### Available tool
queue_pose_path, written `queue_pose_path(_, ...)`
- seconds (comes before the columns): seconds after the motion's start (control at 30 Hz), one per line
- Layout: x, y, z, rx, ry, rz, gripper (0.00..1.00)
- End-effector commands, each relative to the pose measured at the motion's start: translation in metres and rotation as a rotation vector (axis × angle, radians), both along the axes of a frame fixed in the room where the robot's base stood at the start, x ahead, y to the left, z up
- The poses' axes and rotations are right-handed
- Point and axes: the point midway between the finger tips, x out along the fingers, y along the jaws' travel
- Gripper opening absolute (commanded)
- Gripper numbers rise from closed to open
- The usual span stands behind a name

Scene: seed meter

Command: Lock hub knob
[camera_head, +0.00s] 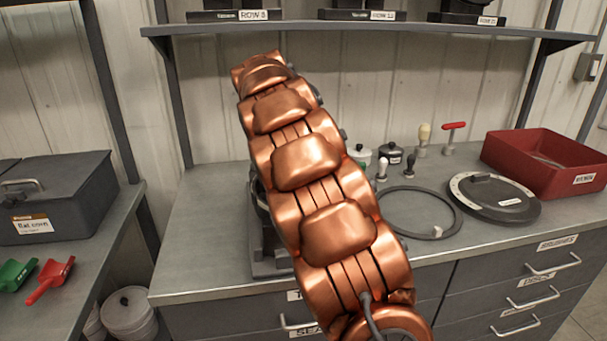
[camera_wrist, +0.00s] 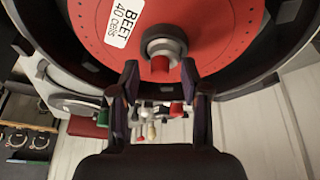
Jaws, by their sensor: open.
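In the wrist view a red disc (camera_wrist: 100,22) with a white label reading BEET 40 cells sits in a dark round housing. At its centre is the hub knob (camera_wrist: 164,43), a grey round part with a red piece (camera_wrist: 160,67) at its lower edge. My gripper (camera_wrist: 160,78) is open. Its two dark fingers stand left and right of the red piece, with visible gaps; I cannot tell whether they touch anything. In the head view my copper arm hides my gripper and most of the meter; only part of its dark base (camera_head: 270,262) shows on the bench.
On the bench (camera_head: 205,235) lie a dark ring (camera_head: 384,222), a dark round plate with a pale rim (camera_head: 462,184) and a red bin (camera_head: 545,150). Small handled tools (camera_head: 423,138) stand behind the ring. A shelf (camera_head: 420,30) runs above. The bench's left front is clear.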

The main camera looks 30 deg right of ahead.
Motion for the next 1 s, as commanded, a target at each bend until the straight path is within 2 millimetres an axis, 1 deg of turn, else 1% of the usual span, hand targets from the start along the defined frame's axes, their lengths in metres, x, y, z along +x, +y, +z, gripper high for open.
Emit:
queue_pose_path(0.17, 0.0, 0.0, 0.001, 0.0, 0.0, 0.0, 0.46)
queue_pose_path(0.33, 0.0, 0.005, 0.01, 0.001, 0.001, 0.0, 0.46)
queue_pose_path(0.7, 0.0, 0.024, 0.058, -0.001, -0.004, 0.002, 0.46)
queue_pose_path(1.0, -0.001, 0.037, 0.085, -0.001, -0.003, 0.003, 0.46)
